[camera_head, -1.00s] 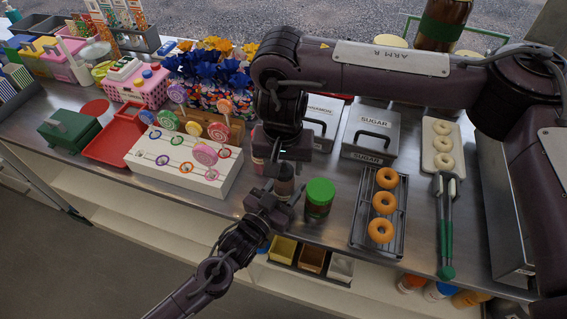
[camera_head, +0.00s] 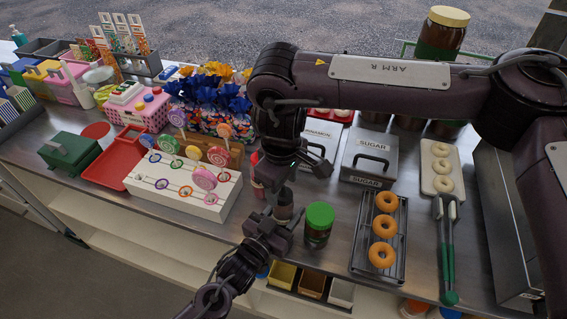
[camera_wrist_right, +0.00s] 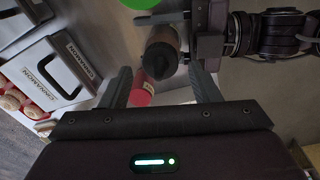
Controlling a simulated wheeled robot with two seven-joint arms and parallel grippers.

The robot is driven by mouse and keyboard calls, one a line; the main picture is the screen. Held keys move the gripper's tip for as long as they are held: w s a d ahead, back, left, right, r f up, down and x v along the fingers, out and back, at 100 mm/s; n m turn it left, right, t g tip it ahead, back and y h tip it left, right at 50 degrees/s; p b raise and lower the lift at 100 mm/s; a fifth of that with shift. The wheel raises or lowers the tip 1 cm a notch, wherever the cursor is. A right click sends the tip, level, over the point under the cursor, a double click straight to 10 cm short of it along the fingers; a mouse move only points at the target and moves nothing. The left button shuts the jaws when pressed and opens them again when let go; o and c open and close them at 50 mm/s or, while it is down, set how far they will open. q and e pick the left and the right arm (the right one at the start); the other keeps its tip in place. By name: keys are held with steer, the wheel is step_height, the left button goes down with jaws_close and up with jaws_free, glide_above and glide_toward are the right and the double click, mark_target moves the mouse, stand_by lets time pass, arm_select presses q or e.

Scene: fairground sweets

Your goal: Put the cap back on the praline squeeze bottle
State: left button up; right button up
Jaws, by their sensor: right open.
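The praline squeeze bottle (camera_head: 284,209), brown and dark-topped, stands upright near the counter's front edge. My left gripper (camera_head: 277,222) is at the bottle from the front left and appears shut around its body. My right gripper (camera_head: 290,182) points down just above the bottle. In the right wrist view, its two fingers (camera_wrist_right: 160,85) are spread wide and the bottle's dark round top (camera_wrist_right: 159,60) lies between and beyond them, apart from both. I cannot make out the cap separately from this dark top.
A green-lidded jar (camera_head: 319,222) stands close right of the bottle. A red bottle (camera_head: 258,172) is just behind it. The white lollipop stand (camera_head: 190,198) is to the left, the doughnut rack (camera_head: 361,258) to the right. Sugar (camera_head: 369,157) and cinnamon boxes (camera_wrist_right: 52,70) stand behind.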

steer(key=n, duration=0.4)
steer(key=shift+r, duration=0.4)
steer(key=n, duration=0.4)
steer(key=shift+r+n, duration=0.35)
steer(key=shift+n, duration=0.05)
steer(key=n, duration=0.4)
steer(key=shift+r, duration=0.35)
steer(key=n, duration=0.4)
steer(key=shift+r+g, duration=0.3)
steer(key=shift+r, duration=0.05)
steer(key=n, duration=0.4)
steer(key=shift+r+n, duration=0.3)
steer(key=shift+r, duration=0.05)
steer(key=n, duration=0.4)
steer(key=shift+r, duration=0.4)
steer(key=n, duration=0.4)
steer(key=shift+r, duration=0.3)
steer(key=n, duration=0.2)
steer(key=r+n, duration=0.1)
steer(key=n, duration=0.2)
steer(key=shift+d, duration=0.1)
steer(key=shift+f, duration=0.1)
